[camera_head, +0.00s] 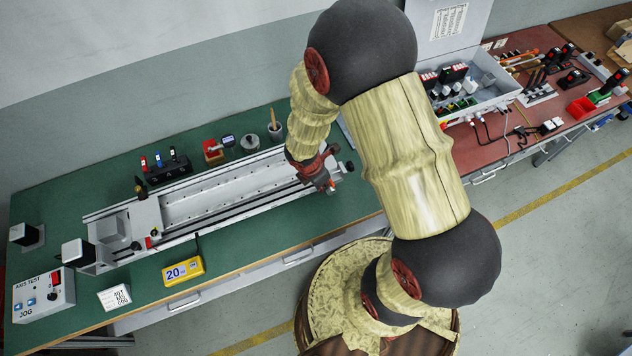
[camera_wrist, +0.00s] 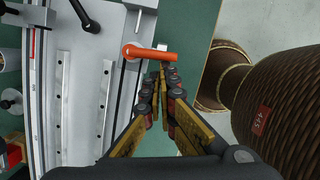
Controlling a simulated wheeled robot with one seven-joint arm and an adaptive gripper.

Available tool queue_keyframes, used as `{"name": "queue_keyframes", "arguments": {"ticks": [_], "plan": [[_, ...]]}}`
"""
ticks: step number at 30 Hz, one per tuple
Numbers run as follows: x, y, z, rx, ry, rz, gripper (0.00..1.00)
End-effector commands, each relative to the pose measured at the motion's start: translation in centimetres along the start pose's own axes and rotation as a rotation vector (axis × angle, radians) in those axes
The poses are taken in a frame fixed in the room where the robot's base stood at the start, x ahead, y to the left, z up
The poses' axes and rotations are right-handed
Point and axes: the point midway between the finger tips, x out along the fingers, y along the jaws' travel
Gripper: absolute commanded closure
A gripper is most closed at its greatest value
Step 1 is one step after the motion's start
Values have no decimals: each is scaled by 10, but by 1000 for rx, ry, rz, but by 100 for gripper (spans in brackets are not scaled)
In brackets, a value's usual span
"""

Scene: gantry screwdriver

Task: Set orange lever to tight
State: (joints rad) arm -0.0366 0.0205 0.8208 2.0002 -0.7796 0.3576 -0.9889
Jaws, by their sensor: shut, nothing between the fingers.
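The orange lever (camera_wrist: 152,54) shows in the wrist view, with its round pivot at the left and its handle pointing right past the edge of the grey gantry plate. A small pale tab (camera_wrist: 162,47) is just above the handle. My gripper (camera_wrist: 166,72) is shut and empty, its fingertips right below the handle; I cannot tell if they touch it. In the head view my gripper (camera_head: 322,178) is over the right end of the gantry rail (camera_head: 225,195) and hides the lever there. No tight marking is readable.
Black clamp levers (camera_wrist: 82,15) stand on the gantry plate. On the green bench (camera_head: 245,240) are a yellow 20 display (camera_head: 183,271), an axis test box (camera_head: 44,296) and a row of small tools behind the rail.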

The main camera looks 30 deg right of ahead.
Motion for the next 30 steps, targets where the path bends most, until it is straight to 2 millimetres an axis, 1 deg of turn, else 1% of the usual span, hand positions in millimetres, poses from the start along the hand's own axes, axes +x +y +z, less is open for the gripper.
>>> {"name": "queue_keyframes", "arguments": {"ticks": [9, 15, 30], "plan": [[3, -10, 12, -261, 0, 68, 100], [4, -13, 18, -376, -1, 98, 100], [6, -15, 23, -369, -1, 96, 100]]}}
